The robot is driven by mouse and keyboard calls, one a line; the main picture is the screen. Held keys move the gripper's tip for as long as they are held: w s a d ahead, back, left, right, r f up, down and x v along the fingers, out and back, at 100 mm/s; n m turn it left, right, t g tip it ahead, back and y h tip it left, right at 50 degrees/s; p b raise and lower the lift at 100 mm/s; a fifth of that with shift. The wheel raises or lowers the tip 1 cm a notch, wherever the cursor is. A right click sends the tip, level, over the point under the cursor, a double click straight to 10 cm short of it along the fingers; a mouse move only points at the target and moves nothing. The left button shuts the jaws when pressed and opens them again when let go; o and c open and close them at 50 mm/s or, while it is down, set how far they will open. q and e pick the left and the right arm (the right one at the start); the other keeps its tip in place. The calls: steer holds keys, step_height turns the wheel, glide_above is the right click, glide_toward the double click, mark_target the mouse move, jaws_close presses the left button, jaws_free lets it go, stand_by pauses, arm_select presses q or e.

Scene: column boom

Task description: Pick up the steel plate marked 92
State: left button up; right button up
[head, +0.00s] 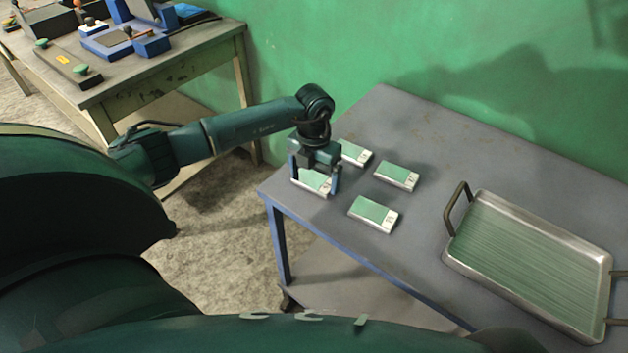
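Several small plates with green tops and pale, marked ends lie on the grey table. One plate (313,182) is under my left gripper (315,181). The others are a plate behind it (355,153), one to the right (397,176) and one nearer the front (374,213). The marks are too small to read, so I cannot tell which is 92. My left gripper points down with its fingers wide apart, one near each end of the plate below it. I see no clear contact. My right gripper is not in view.
A metal tray (451,262) with raised handles stands on the right of the grey table (425,132). Bare tabletop lies between the plates and the tray. A green wall is behind. A second table (101,93) with blue fixtures stands at the upper left.

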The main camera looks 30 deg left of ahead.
arm_select(q)
steer(key=c, duration=0.9)
steer(key=shift+r, duration=0.1)
